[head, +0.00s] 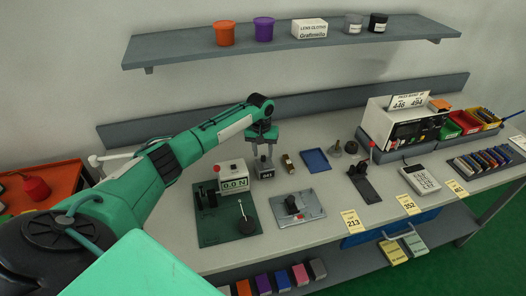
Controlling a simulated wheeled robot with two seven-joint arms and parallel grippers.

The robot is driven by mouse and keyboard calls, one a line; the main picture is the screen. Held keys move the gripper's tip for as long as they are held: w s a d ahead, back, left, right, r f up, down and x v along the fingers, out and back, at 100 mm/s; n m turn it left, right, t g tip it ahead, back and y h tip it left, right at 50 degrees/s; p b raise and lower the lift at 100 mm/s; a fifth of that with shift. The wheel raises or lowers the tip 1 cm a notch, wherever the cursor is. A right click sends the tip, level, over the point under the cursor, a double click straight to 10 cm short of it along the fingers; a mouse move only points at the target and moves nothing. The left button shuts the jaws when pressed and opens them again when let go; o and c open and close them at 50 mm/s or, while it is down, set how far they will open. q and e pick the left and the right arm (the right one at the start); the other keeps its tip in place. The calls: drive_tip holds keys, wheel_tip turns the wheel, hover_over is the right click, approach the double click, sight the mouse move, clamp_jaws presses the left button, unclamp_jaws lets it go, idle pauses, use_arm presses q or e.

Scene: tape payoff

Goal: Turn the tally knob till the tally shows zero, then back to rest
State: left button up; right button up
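The tally (267,175) is a small dark box with pale digits on its front, standing on the bench just right of the white meter. The digits look like 041, but they are too small to read surely. My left gripper (264,154) points down directly above the tally, at the end of the green arm that comes in from the left. Its fingers hide the tally's top and the knob, so I cannot tell whether they touch or grip it. My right gripper is not in view.
A white meter reading 0.0 N (234,185) stands close left on a green plate (215,235). A grey plate with a black fixture (298,217) lies in front. A shelf (290,45) hangs above.

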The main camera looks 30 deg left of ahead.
use_arm(q)
drive_tip(key=shift+f, duration=0.8)
clamp_jaws()
